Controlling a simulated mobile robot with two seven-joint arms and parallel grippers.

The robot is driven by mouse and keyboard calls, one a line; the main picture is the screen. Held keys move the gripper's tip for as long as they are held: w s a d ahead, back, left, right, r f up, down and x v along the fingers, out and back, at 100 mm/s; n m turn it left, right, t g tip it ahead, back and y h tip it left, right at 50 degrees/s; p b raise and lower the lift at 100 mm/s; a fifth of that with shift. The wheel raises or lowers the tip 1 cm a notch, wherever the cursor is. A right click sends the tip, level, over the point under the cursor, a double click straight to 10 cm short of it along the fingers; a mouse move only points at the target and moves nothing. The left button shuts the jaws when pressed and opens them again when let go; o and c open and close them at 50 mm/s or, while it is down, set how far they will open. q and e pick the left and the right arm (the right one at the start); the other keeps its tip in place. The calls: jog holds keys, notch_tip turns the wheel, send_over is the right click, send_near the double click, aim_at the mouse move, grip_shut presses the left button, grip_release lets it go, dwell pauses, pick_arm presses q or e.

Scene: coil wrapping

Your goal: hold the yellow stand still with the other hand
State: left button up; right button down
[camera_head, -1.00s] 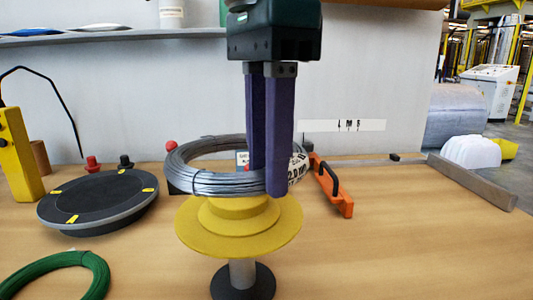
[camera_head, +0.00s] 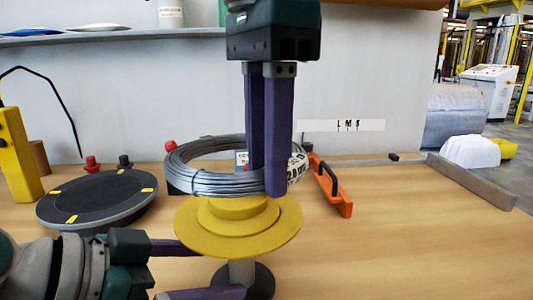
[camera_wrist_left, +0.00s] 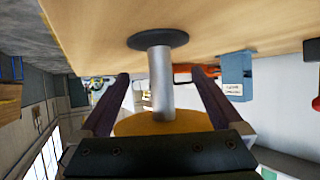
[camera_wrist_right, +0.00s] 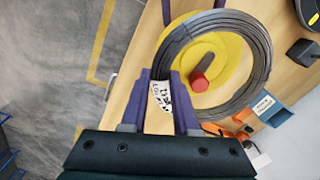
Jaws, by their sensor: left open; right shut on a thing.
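The yellow stand (camera_head: 265,237) has a wide disc, a stepped cone and a grey post on a dark round base (camera_head: 262,279). The grey wire coil (camera_head: 190,182) is above its cone; whether it touches is unclear. My right gripper (camera_head: 267,182) points down, shut on the coil's right side by a white label. In the right wrist view, the stand's red tip (camera_wrist_right: 200,84) shows inside the coil (camera_wrist_right: 258,62). My left gripper (camera_head: 222,268) is open, low beside the post under the disc. In the left wrist view, the post (camera_wrist_left: 161,82) appears between its fingers (camera_wrist_left: 162,90).
An orange tool (camera_head: 330,187) lies to the right. A grey bar (camera_head: 472,182) lies further right. The front right table is clear.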

aim_at(231, 268)
pick_arm(q)
jog(key=shift+x, duration=2.55)
jog(key=shift+c, duration=0.4)
jog(key=c, duration=1.3)
